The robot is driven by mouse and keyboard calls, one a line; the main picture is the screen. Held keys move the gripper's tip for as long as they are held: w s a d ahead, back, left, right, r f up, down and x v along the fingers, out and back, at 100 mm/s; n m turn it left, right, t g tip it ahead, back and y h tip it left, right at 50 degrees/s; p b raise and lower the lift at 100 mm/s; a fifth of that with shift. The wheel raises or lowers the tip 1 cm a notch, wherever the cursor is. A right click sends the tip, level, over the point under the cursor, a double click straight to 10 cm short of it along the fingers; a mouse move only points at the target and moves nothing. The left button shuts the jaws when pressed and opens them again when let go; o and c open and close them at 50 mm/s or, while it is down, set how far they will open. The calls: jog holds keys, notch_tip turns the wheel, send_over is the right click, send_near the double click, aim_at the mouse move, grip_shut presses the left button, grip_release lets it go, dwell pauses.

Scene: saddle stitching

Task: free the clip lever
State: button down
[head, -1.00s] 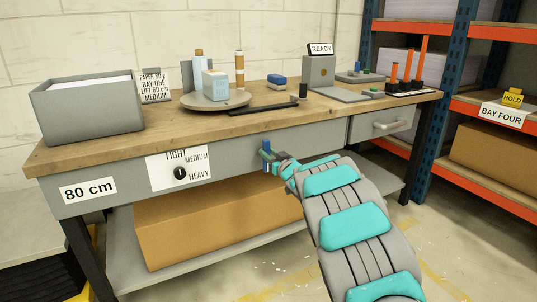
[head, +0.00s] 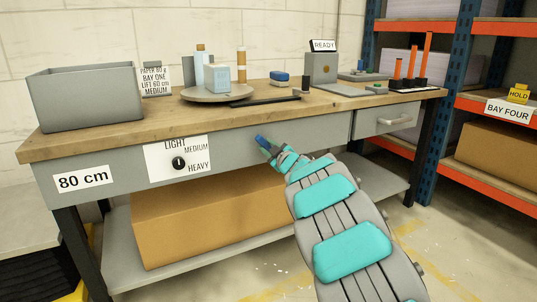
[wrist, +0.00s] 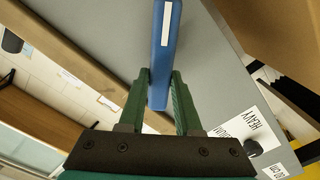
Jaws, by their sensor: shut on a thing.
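The clip lever appears to be a blue bar (head: 261,140) at the grey front of the workbench, between the dial plate and the drawer. In the head view it leans up and to the left.
The dial plate (head: 180,145), marked LIGHT, MEDIUM and HEAVY, is left of my gripper. The drawer handle (head: 395,121) sticks out to the right. Above, a dark bar (head: 265,101) lies near the bench edge. A large cardboard box (head: 205,215) sits on the lower shelf.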

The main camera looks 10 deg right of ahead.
jog(key=shift+s+a+f+n+b, duration=0.1)
jog(key=shift+f+n+b, duration=0.2)
jog(key=shift+n+b, duration=1.2)
jog(key=shift+w+a+f+n+b, duration=0.15)
jog(key=shift+f+n+b, duration=0.15)
jog(key=shift+n+b, duration=1.25)
jog(key=shift+s+a+f+n+b, duration=0.15)
jog(key=shift+f+n+b, duration=0.15)
jog(key=shift+n+b, duration=1.2)
jog(key=shift+n+p, duration=0.4)
jog(key=shift+n, duration=0.15)
jog(key=c, duration=0.6)
grip_release()
jog(key=shift+r, duration=0.1)
jog(key=shift+s+d, duration=0.1)
jog(key=shift+s, duration=0.05)
jog(key=v, duration=0.7)
jog(key=shift+s, duration=0.25)
